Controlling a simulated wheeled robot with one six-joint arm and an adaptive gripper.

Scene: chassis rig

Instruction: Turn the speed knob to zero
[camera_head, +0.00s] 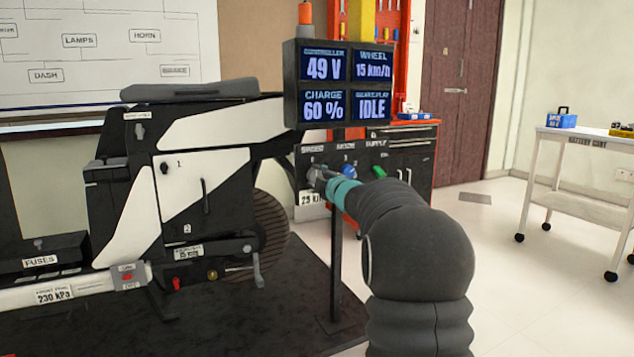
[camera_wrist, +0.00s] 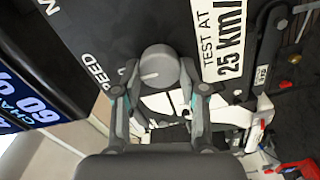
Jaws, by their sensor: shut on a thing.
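The round grey speed knob (camera_wrist: 158,66) sits on a dark panel beside the label "SPEED" in the wrist view. It has a pale pointer line on its face. My gripper (camera_wrist: 161,82) has one finger on each side of the knob and is shut on it. In the head view my gripper (camera_head: 318,178) reaches the left end of the control panel (camera_head: 333,152), and mostly hides the knob. The display (camera_head: 337,84) above reads 49 V, wheel 15 km/h, charge 60 % and IDLE.
A blue knob (camera_head: 349,171) and a green knob (camera_head: 380,172) sit close to the right of my gripper. A "TEST AT 25 km/h" label (camera_wrist: 222,42) is beside the speed knob. The motorbike rig (camera_head: 190,165) stands left; a white cart (camera_head: 590,160) stands right.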

